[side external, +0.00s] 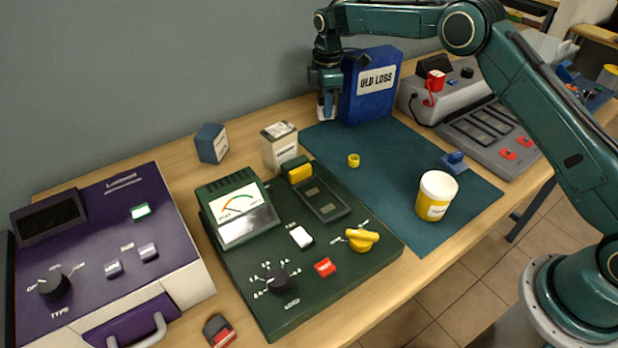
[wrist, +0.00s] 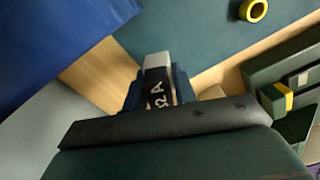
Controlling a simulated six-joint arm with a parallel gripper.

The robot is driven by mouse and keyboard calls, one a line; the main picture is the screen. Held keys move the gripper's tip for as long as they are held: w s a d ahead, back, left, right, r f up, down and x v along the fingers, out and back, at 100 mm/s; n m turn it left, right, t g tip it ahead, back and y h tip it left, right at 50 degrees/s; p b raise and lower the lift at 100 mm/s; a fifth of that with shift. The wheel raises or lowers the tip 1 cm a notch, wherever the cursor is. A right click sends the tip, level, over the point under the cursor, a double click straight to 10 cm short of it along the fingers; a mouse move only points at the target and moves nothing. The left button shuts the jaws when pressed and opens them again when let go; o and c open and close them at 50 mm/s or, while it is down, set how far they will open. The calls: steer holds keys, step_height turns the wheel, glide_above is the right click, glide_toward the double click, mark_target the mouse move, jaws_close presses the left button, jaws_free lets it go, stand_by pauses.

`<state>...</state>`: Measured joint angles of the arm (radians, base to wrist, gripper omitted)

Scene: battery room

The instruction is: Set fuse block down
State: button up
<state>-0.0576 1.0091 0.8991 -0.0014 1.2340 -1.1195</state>
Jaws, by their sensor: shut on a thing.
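My gripper (side external: 326,108) points down at the back of the table, just left of the blue OLD LOGS box (side external: 371,86). It is shut on a small block, which I take to be the fuse block (wrist: 156,82). In the wrist view the block is pale at one end and has a black face with white lettering between the fingers. In the side view the fingers hide most of it. It is low over the bare wood strip behind the teal mat (side external: 400,172); I cannot tell whether it touches the wood.
A white box (side external: 280,148) and a blue-grey block (side external: 211,143) stand to the left. The green meter panel (side external: 330,262) is in front. A yellow ring (side external: 353,160), a yellow-and-white jar (side external: 437,196) and a blue piece (side external: 453,162) are on the mat. A grey console (side external: 490,138) stands right.

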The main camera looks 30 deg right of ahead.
steer(key=shift+f, duration=2.35)
steer(key=shift+f, duration=0.1)
steer(key=o, duration=1)
steer(key=shift+o, duration=0.2)
step_height(320, 180, up, 11)
steer(key=shift+r, duration=0.65)
